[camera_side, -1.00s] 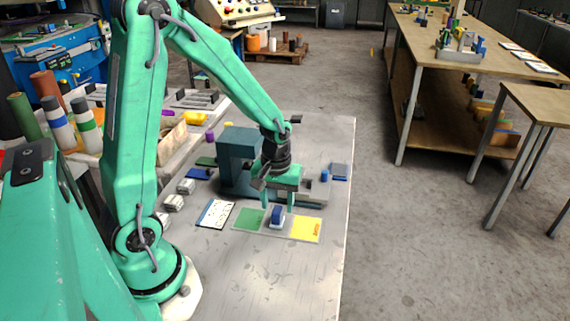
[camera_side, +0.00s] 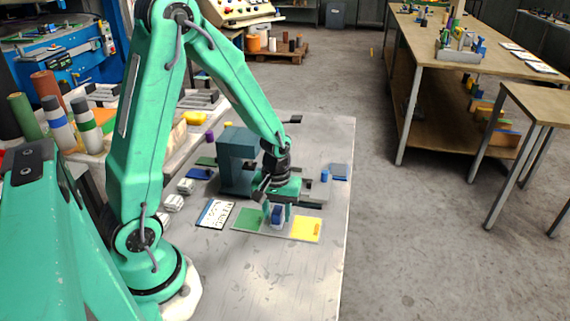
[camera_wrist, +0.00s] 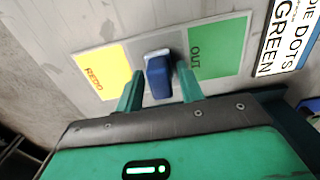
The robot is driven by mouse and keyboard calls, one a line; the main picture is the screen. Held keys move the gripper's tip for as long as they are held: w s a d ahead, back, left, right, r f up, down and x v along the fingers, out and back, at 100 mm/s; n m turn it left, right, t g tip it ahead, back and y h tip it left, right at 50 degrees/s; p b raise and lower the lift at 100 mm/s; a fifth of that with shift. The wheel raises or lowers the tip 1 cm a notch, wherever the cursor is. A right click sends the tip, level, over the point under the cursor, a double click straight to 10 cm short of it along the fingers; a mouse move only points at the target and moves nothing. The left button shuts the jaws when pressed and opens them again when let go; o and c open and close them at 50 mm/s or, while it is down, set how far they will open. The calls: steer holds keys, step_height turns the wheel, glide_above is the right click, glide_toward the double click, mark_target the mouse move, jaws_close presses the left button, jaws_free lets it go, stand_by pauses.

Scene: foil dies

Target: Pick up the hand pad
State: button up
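The hand pad looks to be the small blue block (camera_side: 277,215) on a pale base, standing on the flat card between its green and yellow fields. It also shows in the wrist view (camera_wrist: 158,78). My gripper (camera_side: 277,208) points down over it, with one green finger on each side. In the wrist view my gripper (camera_wrist: 159,72) is open, and a narrow gap shows between each finger and the blue block. The fingers partly cover the block in the side view.
The card has a green OUT field (camera_wrist: 219,48) and a yellow REDO field (camera_wrist: 101,72). A white lettered card (camera_side: 215,213) lies to the left. A dark teal press (camera_side: 237,160) stands behind my gripper. The metal tabletop in front (camera_side: 265,280) is clear.

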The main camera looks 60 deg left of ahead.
mark_target(278, 209)
jaws_close()
steer(key=shift+r, duration=0.1)
steer(key=shift+r, duration=1.1)
step_height(278, 209, up, 2)
steer(key=shift+d, duration=0.1)
steer(key=s+d+r, duration=0.4)
steer(key=d+r, duration=0.2)
steer(key=d, duration=0.4)
steer(key=shift+s+d+r, duration=0.15)
steer(key=shift+d+r, duration=0.15)
